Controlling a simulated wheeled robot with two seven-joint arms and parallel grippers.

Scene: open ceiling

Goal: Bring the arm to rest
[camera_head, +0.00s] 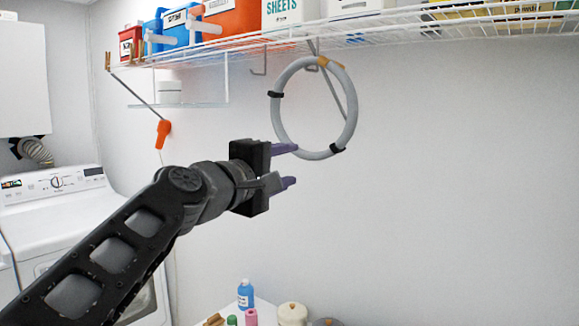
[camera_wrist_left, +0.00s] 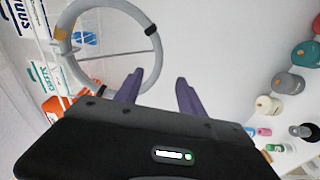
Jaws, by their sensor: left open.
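My left gripper (camera_head: 286,166) is raised in front of the wall, its purple fingers apart and nothing between them. In the left wrist view the two fingers (camera_wrist_left: 158,92) also stand apart and empty. A grey ring (camera_head: 351,112) with black bands and a tan patch hangs below the wire shelf. In the head view the upper finger overlaps the ring's lower left edge; I cannot tell whether they touch. The ring also shows in the left wrist view (camera_wrist_left: 72,68), to the upper left of the fingers. My right gripper is not in view.
A white wire shelf (camera_head: 400,22) with boxes and bottles runs along the top. A white washer (camera_head: 60,205) stands at the left. A blue bottle (camera_head: 245,295) and other small items stand on a white surface below. The wall at the right is bare.

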